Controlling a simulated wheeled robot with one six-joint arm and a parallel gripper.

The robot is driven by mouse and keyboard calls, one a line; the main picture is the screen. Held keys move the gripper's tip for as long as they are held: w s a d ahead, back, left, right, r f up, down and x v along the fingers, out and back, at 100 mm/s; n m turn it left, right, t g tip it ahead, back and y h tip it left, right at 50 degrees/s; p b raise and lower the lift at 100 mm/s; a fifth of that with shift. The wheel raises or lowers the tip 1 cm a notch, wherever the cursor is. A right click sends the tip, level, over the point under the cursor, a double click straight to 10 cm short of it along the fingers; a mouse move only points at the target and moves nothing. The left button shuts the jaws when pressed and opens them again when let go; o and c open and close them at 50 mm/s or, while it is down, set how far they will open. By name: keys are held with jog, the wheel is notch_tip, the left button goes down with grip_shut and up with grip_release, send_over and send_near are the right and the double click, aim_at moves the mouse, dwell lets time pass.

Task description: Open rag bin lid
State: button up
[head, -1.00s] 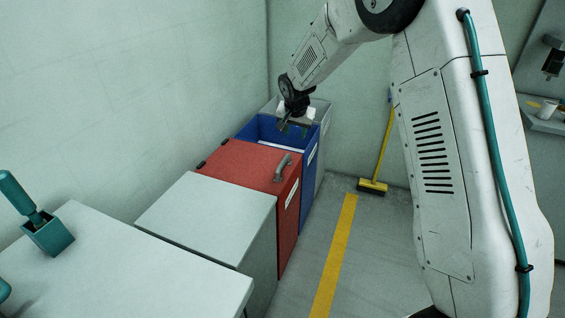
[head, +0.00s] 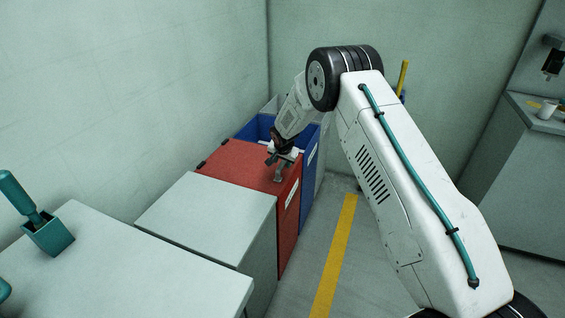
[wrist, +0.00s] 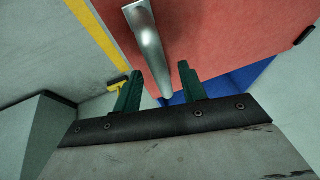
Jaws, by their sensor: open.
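The red bin (head: 287,217) stands between a grey-white cabinet and the blue bin. Its red lid (head: 238,162) is shut and lies flat, with dark hinges on the left edge. A grey metal handle (head: 279,176) rises near the lid's right edge; it also shows in the wrist view (wrist: 148,40). My gripper (head: 277,160) is over the lid at the handle, pointing down. In the wrist view its green fingers (wrist: 158,88) are open, with the handle's end between them or just beyond; I cannot tell whether they touch it. The gripper partly hides the handle in the head view.
The open blue bin (head: 310,150) and a grey bin (head: 272,104) stand behind. A white-topped cabinet (head: 205,215) is in front. A wall runs along the left. Free floor with a yellow line (head: 335,255) lies to the right.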

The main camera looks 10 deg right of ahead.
jog(key=shift+w+f, duration=0.1)
jog(key=shift+f, duration=0.15)
jog(key=shift+c, duration=0.2)
